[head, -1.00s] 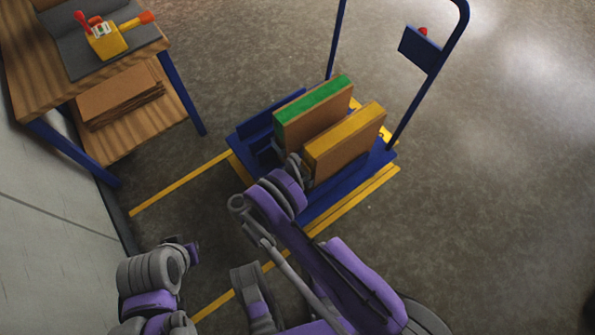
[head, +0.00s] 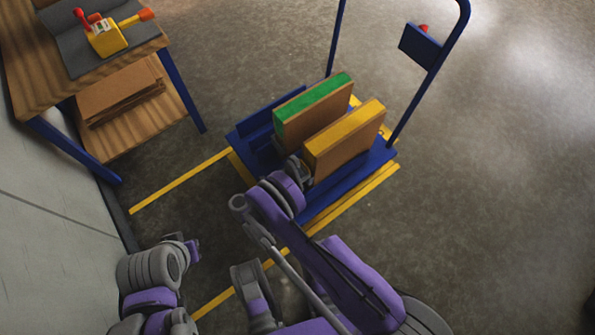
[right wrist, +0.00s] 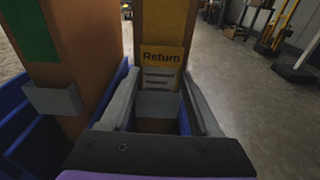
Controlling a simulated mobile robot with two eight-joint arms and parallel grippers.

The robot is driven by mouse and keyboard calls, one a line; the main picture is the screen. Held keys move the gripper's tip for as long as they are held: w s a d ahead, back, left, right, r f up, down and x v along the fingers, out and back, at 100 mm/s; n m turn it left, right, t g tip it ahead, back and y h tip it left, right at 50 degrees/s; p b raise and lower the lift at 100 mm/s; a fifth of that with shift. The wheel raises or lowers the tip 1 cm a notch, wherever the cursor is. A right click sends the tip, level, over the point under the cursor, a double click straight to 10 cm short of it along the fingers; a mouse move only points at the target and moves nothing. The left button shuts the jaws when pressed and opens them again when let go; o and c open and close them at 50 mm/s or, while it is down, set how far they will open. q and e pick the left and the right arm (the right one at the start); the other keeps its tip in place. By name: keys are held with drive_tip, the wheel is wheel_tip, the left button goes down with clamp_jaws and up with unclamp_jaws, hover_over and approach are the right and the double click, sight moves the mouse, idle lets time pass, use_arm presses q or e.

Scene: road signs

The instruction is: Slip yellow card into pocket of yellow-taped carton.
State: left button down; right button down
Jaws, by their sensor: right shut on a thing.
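The yellow-taped carton (head: 345,145) stands upright on the blue cart, and its narrow end also shows in the right wrist view (right wrist: 165,22). The yellow card (right wrist: 162,55), marked "Return", is upright against that end. A grey pocket (right wrist: 157,103) is on the carton just below the card's visible part. Whether the card's lower edge is inside the pocket I cannot tell. My right gripper (right wrist: 161,88) is shut on the card, its fingers on either side; in the head view it (head: 301,171) is at the carton's near left end. My left gripper (head: 192,246) is empty-looking, low at left; its jaws are unclear.
A green-taped carton (head: 312,108) stands parallel beside it, with its own grey pocket (right wrist: 55,101). The blue cart (head: 345,186) has a tall handle (head: 428,85). A wooden workbench (head: 135,50) is at the upper left. The floor on the right is clear.

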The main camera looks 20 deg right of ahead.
drive_tip(key=shift+f, duration=0.45)
drive_tip(key=shift+c, duration=0.2)
unclamp_jaws()
drive_tip(key=shift+a, duration=0.1)
drive_tip(key=f+p+v, duration=0.1)
drive_tip(key=p+v, duration=0.1)
drive_tip(key=v, duration=0.8)
drive_tip(key=shift+a+r, duration=0.3)
drive_tip(key=shift+r, duration=0.2)
drive_tip(key=shift+s, duration=0.1)
